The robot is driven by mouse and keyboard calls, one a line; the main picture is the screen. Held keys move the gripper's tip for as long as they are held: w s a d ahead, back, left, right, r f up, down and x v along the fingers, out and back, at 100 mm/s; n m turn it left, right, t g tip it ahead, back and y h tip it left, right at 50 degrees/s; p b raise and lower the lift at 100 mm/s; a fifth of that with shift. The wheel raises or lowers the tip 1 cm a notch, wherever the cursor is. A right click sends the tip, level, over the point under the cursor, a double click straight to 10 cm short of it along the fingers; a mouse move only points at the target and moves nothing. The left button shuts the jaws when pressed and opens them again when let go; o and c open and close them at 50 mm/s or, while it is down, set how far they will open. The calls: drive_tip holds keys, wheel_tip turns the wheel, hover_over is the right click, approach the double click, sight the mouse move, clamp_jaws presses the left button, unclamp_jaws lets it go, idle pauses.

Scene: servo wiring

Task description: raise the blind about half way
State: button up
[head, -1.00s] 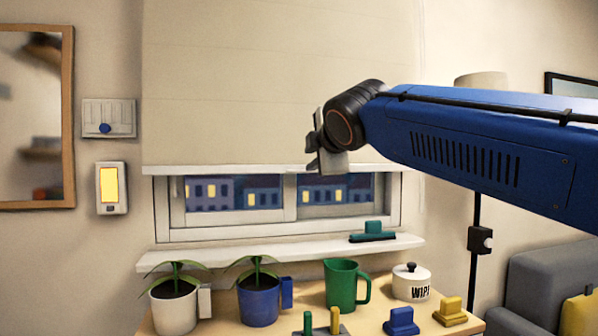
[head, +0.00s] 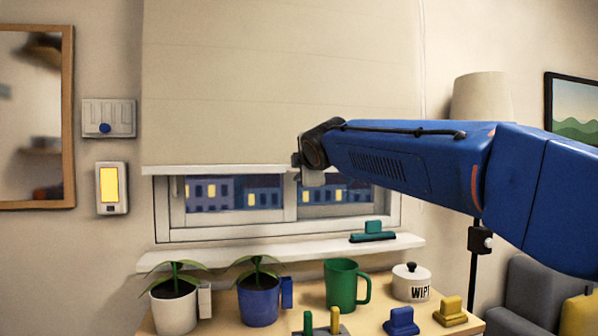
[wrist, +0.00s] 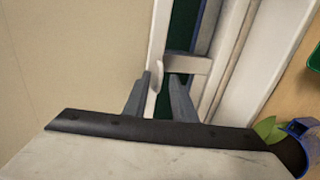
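The beige blind (head: 230,80) hangs over the window, its white bottom rail (head: 215,169) leaving a low strip of glass uncovered. In the wrist view the blind (wrist: 70,60) fills the left side, and its rail (wrist: 158,35) runs upward from the fingers. A small pale tab (wrist: 156,74) stands out from the rail. My gripper (wrist: 157,98) is open, one finger to each side of the rail and tab, with gaps visible. In the head view my gripper (head: 308,176) is at the rail near its middle, and my arm partly hides it.
The window sill (head: 220,257) holds a teal squeegee (head: 373,234). Below, a wooden table carries two potted plants (head: 174,302), a green jug (head: 342,285), a white lidded pot (head: 411,282) and small coloured blocks. A wall panel with a blue knob (head: 105,128) is at the left.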

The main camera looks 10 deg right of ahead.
drive_tip(key=shift+w, duration=0.1)
clamp_jaws()
idle(1.4)
